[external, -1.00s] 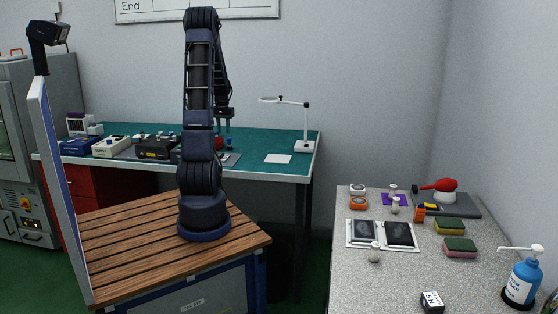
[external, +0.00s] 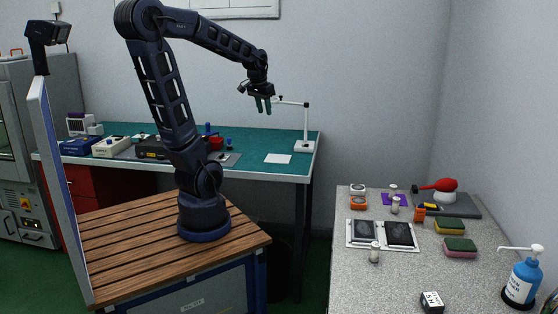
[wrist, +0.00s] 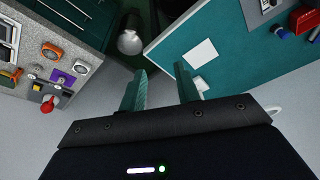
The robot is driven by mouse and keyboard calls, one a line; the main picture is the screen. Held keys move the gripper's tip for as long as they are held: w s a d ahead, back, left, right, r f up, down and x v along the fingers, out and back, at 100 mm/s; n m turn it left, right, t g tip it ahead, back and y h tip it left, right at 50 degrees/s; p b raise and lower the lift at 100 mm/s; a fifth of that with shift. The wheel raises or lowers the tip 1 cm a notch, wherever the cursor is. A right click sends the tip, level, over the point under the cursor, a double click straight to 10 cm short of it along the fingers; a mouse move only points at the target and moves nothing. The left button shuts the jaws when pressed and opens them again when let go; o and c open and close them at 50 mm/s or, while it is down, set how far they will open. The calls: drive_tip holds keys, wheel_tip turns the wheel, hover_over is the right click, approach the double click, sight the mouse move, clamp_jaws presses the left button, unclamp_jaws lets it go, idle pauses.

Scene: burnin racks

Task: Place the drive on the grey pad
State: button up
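Two dark flat rectangular pieces, which look like drives (external: 399,234) (external: 365,231), lie side by side in a pale frame on the speckled counter at right. The frame is partly cut off at the left edge of the wrist view. A flat grey pad (external: 230,160) lies on the green bench behind my arm; it also shows at the top of the wrist view (wrist: 254,17). A darker grey slab (external: 465,209) lies at the counter's back; I cannot tell which is the task's pad. My gripper (external: 264,108) is raised above the bench's right part, open and empty, fingers apart (wrist: 160,72).
The counter (external: 350,280) holds sponges (external: 460,246), a blue pump bottle (external: 521,283), a red-ended tool (external: 438,185) and small parts. A floor gap separates bench and counter.

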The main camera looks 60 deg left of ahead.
drive_tip(key=s+d+m+t+h, duration=0.1)
drive_tip(key=s+d+m, duration=0.2)
drive_tip(key=s+d, duration=0.8)
drive_tip(key=shift+d+r+t, duration=0.35)
drive_tip(key=shift+d+t, duration=0.05)
drive_tip(key=shift+d, duration=0.35)
